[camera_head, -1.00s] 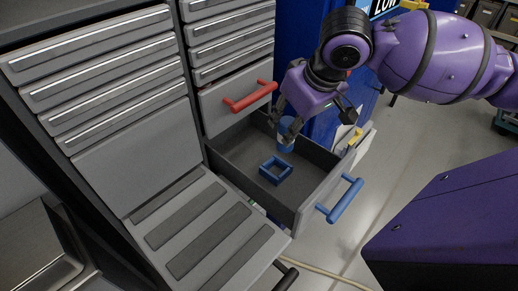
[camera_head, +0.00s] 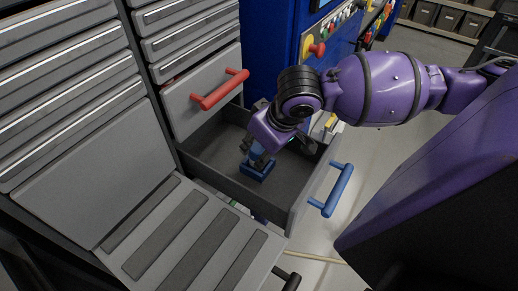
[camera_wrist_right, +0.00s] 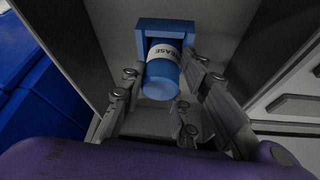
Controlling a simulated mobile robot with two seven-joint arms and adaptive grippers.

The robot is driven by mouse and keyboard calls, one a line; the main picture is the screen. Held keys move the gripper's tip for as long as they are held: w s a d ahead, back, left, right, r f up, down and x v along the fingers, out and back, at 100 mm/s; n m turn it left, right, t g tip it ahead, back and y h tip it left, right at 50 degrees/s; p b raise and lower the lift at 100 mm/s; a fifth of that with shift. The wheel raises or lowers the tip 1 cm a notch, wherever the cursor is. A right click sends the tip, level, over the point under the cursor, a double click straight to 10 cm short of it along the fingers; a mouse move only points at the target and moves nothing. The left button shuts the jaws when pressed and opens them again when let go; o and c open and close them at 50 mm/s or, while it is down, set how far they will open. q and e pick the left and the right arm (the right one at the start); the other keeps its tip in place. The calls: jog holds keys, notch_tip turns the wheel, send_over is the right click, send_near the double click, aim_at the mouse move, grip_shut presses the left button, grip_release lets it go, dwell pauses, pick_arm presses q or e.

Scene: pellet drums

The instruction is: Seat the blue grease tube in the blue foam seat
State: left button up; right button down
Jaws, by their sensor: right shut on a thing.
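The blue grease tube (camera_wrist_right: 161,77), with a white band lettered GREASE, is between the fingers of my right gripper (camera_wrist_right: 164,70) in the wrist view. The gripper is shut on it. The blue foam seat (camera_wrist_right: 167,27) is a square frame on the drawer floor, and the tube's far end is at its opening. I cannot tell how deep the tube sits. In the head view my right gripper (camera_head: 255,155) is over the seat (camera_head: 258,172), pointing down into the drawer; the tube there is mostly hidden. My left gripper is not in view.
The open grey drawer (camera_head: 225,188) has a blue handle (camera_head: 338,190) on its front. A shut drawer above it has a red handle (camera_head: 219,89). A blue cabinet (camera_head: 268,45) stands behind. Around the seat the drawer floor is bare.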

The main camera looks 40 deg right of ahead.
jog(key=shift+f, duration=0.1)
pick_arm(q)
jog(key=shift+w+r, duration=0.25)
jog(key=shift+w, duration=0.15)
pick_arm(e)
jog(key=shift+f, duration=0.1)
jog(key=c, duration=1.6)
grip_release()
jog(key=shift+o, duration=1.3)
jog(key=shift+r, duration=0.45)
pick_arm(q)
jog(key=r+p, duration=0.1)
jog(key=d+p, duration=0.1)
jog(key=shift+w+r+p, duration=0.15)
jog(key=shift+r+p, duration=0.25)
pick_arm(e)
jog(key=v, duration=1.1)
jog(key=shift+s, duration=0.2)
